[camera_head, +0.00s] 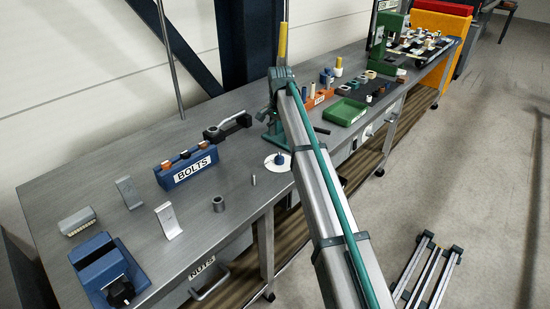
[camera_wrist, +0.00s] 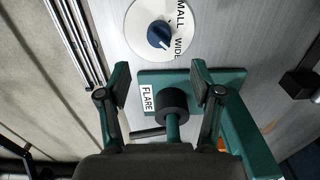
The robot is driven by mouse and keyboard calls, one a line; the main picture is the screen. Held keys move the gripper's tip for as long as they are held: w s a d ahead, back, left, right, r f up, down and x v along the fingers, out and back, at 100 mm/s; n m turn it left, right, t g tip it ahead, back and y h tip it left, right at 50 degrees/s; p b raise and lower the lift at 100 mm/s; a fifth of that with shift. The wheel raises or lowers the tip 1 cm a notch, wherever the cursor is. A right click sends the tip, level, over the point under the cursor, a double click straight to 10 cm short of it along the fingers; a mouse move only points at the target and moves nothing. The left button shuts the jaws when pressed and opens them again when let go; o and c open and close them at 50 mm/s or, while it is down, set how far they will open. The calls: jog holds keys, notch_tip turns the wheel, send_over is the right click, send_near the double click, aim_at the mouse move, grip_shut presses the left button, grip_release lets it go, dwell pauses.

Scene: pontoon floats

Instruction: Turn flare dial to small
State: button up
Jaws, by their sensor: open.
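The flare dial is a white disc (camera_wrist: 137,30) with a blue knob (camera_wrist: 160,35) in the wrist view, lettered SMALL and WIDE. A pale mark on the knob appears to face the WIDE side. In the head view the disc (camera_head: 270,166) and knob (camera_head: 279,159) lie on the bench beside the green flare tool. My gripper (camera_wrist: 160,77) is open and empty in the wrist view, fingers apart, with the dial beyond the fingertips and nothing touching the knob. The flare tool's green base (camera_wrist: 190,77), labelled FLARE, and its black cylinder (camera_wrist: 171,103) show between and behind the fingers.
A blue BOLTS rack (camera_head: 187,172), metal brackets (camera_head: 168,221) and a blue vise (camera_head: 108,272) stand at the left of the bench (camera_head: 235,207). A green tray (camera_head: 344,112) lies to the right. Small metal cylinders (camera_head: 218,204) stand near the dial.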

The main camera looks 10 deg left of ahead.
aim_at(280, 155)
notch_tip(280, 155, down, 10)
jog(key=shift+f+p, duration=0.15)
jog(key=shift+p, duration=0.95)
jog(key=shift+d, duration=0.1)
jog(key=c, duration=1.1)
